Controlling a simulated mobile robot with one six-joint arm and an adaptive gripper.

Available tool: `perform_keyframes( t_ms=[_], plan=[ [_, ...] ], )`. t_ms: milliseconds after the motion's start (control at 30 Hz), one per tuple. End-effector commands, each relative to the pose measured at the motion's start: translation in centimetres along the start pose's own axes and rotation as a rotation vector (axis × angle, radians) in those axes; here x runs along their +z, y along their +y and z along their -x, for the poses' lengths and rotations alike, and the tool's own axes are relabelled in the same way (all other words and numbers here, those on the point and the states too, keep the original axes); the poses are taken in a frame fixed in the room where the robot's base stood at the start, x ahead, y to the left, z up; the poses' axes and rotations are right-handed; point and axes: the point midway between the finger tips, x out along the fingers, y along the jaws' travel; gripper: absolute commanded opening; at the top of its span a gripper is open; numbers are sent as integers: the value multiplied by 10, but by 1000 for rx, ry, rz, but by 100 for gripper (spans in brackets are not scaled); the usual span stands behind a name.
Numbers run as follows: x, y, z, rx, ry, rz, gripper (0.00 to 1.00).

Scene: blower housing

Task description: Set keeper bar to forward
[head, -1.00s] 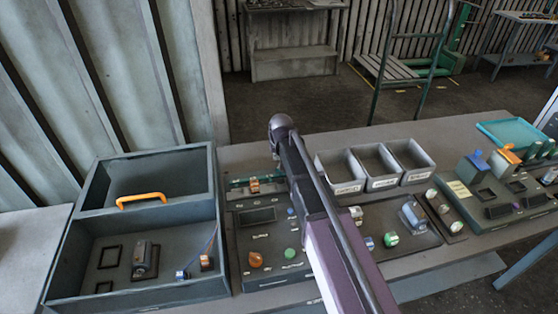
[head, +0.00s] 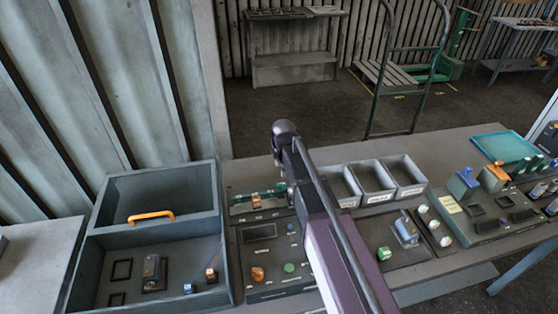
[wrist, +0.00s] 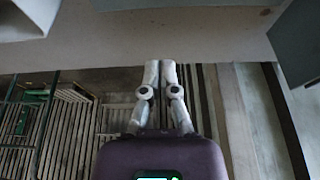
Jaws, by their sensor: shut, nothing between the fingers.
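No part is labelled legibly as the keeper bar, so I cannot tell which it is. In the head view, an open grey housing box (head: 82,262) stands at the left, with an orange handle (head: 151,216) on its divider and a small dark grey unit (head: 153,271) on its floor. Beside it, an orange block (head: 256,201) sits on a green strip at the back of a dark control panel (head: 262,270). My gripper (wrist: 161,64) shows in the wrist view with its fingers together and empty, apart from any part. The head view does not show its fingers.
My arm crosses the bench middle and hides part of it. A panel (head: 478,225) with blue and orange levers and a teal tray (head: 504,146) are at the right. A trolley (head: 398,75) stands beyond the bench.

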Motion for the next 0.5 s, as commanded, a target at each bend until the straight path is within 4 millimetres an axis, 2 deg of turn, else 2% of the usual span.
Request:
perform_keyframes(
  t_ms=[133,500],
  plan=[
    [0,0,10,0,0,0,0],
    [0,0,12,0,0,0,0]
  ],
)
